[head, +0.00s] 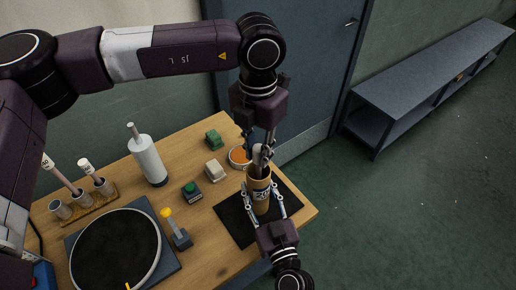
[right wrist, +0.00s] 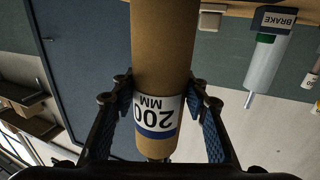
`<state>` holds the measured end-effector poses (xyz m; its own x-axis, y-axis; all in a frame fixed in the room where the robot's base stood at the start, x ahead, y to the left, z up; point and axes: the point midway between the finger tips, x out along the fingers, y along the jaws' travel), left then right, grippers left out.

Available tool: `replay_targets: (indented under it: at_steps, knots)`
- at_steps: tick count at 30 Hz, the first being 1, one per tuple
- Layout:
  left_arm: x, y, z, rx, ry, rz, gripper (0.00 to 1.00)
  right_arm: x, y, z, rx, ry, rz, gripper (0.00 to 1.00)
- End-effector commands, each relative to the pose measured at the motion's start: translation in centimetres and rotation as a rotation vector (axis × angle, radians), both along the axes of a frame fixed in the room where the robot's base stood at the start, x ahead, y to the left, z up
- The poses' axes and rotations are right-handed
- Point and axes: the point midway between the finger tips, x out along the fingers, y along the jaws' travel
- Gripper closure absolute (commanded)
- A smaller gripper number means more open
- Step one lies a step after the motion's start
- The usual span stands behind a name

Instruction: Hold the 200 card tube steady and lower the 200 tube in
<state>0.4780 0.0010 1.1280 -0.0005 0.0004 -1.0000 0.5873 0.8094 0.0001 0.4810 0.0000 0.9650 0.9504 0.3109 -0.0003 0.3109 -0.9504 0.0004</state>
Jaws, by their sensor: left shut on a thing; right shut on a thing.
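The brown 200 card tube (head: 259,192) stands upright on a black mat (head: 234,222) near the table's right corner. In the right wrist view the card tube (right wrist: 163,45) shows its "200 MM" label upside down. My right gripper (right wrist: 168,112) is shut around it, a blue pad on each side. My left gripper (head: 263,147) comes down from above, shut on the slim pale 200 tube (head: 257,155) at the card tube's mouth. The fingers and rim hide most of the slim tube, so I cannot tell how deep it sits.
A green-button box (head: 192,191), beige block (head: 215,171), green block (head: 214,139) and orange-filled dish (head: 238,156) are close by.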

Motion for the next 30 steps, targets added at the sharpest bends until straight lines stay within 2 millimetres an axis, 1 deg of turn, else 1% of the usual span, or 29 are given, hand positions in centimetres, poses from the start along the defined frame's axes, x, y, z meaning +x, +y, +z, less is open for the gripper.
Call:
replay_targets:
  at_steps: [30]
  knots:
    - [0.0, 0.0, -2.0, -0.001, -0.001, 0.000, 1.00, 0.0, 0.0, 0.0, 0.000, 0.000, 0.000, 0.83]
